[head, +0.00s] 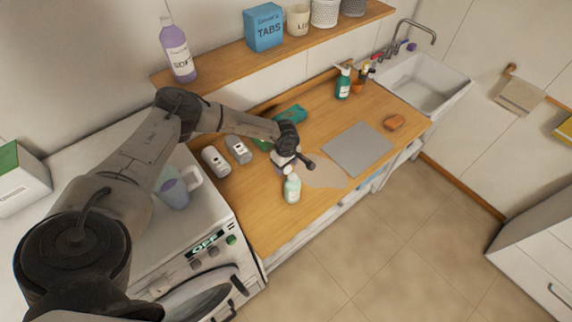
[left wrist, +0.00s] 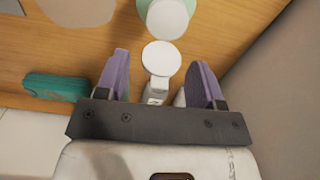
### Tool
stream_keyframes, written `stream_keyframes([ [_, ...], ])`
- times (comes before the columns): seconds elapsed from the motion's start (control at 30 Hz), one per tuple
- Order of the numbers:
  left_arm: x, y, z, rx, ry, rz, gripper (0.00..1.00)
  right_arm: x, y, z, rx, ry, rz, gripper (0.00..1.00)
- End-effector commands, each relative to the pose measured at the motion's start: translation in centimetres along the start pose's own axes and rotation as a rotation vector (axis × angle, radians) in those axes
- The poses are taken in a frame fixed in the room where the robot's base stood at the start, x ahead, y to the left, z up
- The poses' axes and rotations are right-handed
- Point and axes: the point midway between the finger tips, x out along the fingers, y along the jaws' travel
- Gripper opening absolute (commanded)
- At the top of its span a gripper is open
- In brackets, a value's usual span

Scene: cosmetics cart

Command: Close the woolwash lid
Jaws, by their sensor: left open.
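A pale green bottle (head: 292,190), apparently the woolwash, stands upright on the wooden counter (head: 262,222). In the left wrist view its upper part (left wrist: 178,22) shows at the top edge. A white round disc (left wrist: 161,58), apparently its lid, shows just below it in that view, with a small white piece (left wrist: 156,90) beneath. My left gripper (head: 296,163) is just behind the bottle in the head view. Its purple-padded fingers (left wrist: 158,80) are open, one on each side of the disc, with visible gaps. I cannot tell the lid's exact angle. My right gripper is not in view.
Two white containers (head: 215,161) stand left of the gripper, and a teal item (head: 291,114) lies behind it. A shelf (head: 225,77) with a purple bottle runs along the wall.

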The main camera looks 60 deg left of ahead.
Motion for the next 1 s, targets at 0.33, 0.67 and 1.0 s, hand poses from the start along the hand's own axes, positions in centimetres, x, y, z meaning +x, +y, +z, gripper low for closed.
stream_keyframes([
  [0.33, -0.02, 0.00, 0.01, 0.000, 0.000, 0.000, 0.37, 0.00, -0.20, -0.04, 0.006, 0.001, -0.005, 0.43],
  [0.67, -0.03, 0.00, 0.03, 0.000, 0.002, 0.000, 0.13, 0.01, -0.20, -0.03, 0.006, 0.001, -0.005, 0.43],
  [1.0, -0.18, 0.04, 0.73, 0.005, 0.134, 0.001, 0.13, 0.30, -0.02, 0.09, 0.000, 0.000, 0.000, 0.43],
])
